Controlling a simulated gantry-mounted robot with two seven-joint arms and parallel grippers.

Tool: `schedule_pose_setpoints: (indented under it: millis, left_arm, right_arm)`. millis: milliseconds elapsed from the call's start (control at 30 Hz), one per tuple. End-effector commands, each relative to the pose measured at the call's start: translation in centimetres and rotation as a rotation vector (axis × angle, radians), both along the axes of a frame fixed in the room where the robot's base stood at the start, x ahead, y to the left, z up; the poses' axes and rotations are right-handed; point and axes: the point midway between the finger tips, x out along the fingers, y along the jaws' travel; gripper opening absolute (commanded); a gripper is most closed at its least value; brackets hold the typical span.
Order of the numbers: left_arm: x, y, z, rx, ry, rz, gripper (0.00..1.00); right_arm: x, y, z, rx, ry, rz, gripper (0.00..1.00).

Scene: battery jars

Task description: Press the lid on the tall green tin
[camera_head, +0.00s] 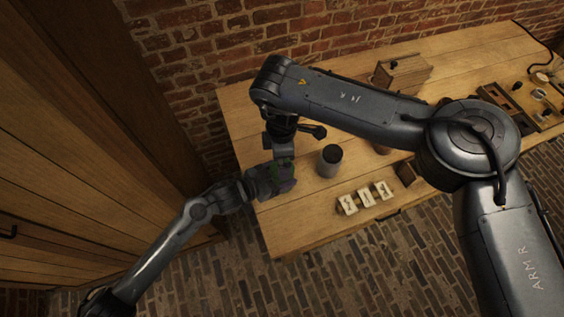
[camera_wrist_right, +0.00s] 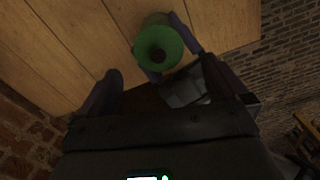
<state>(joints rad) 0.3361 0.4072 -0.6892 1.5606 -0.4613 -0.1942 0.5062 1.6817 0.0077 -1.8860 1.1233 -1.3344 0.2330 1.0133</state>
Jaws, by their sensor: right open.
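The tall green tin shows as small green patches (camera_head: 284,163) in the head view, mostly hidden by my grippers. In the right wrist view its round green top (camera_wrist_right: 150,38) has a brown centre; I cannot tell whether this is a lid knob or an opening. My left gripper (camera_head: 272,181) has a finger on each side of the tin and appears closed on it. My right gripper (camera_head: 283,150) points down above the tin. In the right wrist view its fingers (camera_wrist_right: 162,72) are apart and empty, with the green top beyond them. No separate lid shows.
A grey jar with a dark top (camera_head: 329,161) stands right of the tin. Several cream blocks (camera_head: 365,198) lie near the table's front edge. A wooden box (camera_head: 403,72) and a wooden tray (camera_head: 540,103) are farther right. A brick wall (camera_head: 230,45) borders the back.

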Motion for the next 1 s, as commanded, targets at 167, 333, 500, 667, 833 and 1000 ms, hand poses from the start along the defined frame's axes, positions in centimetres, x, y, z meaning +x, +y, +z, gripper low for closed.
schedule_pose_setpoints:
  millis: [167, 333, 500, 667, 833, 1000]
  left_arm:
    - [-0.1, 0.0, -0.1, 0.001, 0.001, -0.003, 0.21]
    - [-0.2, -0.1, -0.2, 0.002, 0.002, -0.004, 0.21]
    - [-0.2, -0.1, -0.2, 0.003, 0.003, -0.004, 0.21]
    - [-0.2, -0.1, -0.2, 0.003, 0.003, -0.004, 0.21]
    - [-0.2, -0.1, -0.2, 0.003, 0.003, -0.005, 0.82]
    - [-0.2, -0.1, -0.2, 0.003, 0.004, -0.005, 1.00]
  right_arm:
    - [0.3, 0.0, 3.2, 0.002, -0.007, -0.001, 1.00]
    - [0.4, 0.0, 5.1, 0.002, -0.010, -0.002, 1.00]
    - [0.4, 0.0, 5.9, 0.003, -0.010, -0.003, 1.00]
    - [0.4, 0.0, 6.0, 0.003, -0.010, -0.004, 1.00]
    - [0.4, 0.0, 6.0, 0.003, -0.011, -0.004, 1.00]
    - [0.4, 0.0, 6.0, 0.003, -0.011, -0.004, 1.00]
